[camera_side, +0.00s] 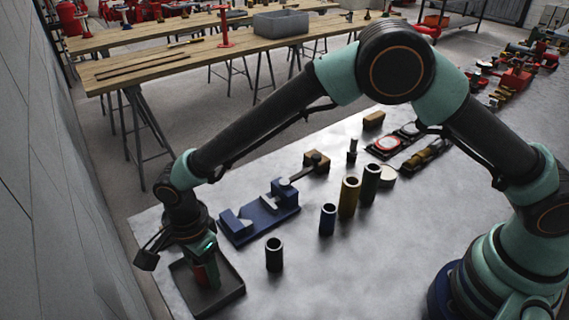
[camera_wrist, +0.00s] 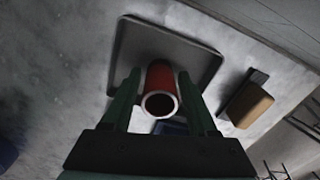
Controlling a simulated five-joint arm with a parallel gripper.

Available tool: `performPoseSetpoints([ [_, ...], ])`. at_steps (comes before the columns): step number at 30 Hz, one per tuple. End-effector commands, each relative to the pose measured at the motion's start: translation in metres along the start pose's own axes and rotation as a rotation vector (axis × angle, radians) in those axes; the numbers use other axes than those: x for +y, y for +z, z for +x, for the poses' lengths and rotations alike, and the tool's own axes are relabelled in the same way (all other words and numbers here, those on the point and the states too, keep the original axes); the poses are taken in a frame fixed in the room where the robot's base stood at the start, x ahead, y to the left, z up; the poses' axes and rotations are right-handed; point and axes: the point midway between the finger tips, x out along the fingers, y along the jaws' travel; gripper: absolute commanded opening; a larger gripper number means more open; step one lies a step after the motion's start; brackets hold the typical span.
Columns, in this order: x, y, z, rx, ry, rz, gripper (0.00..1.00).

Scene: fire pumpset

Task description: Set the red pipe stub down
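The red pipe stub (camera_wrist: 159,77) is between the two fingers of my gripper (camera_wrist: 160,82) in the wrist view, its open end facing the camera. The fingers lie along both sides of it and look closed on it. In the side view, my gripper (camera_side: 205,273) points down at the dark tray (camera_side: 229,297), and a bit of the stub (camera_side: 199,276) shows between the fingers. The stub is upright or nearly so, over the tray's floor. The tray also shows behind it in the wrist view (camera_wrist: 205,62). I cannot tell whether the stub's lower end touches the tray.
A black tube (camera_side: 274,256) stands just right of the tray. A blue vise-like fixture (camera_side: 262,218) lies behind it. The bench front is mostly clear.

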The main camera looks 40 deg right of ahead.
Motion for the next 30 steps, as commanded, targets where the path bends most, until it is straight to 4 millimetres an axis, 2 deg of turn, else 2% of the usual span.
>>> performPoseSetpoints([
  [10,0.000,0.000,-0.001,0.000,-0.001,0.000,0.71],
  [14,-0.001,0.000,-0.011,-0.002,-0.003,0.000,0.71],
  [24,-0.001,0.001,-0.077,-0.002,-0.004,0.000,0.71],
  [30,-0.001,0.000,-0.109,-0.002,-0.003,0.000,0.71],
])
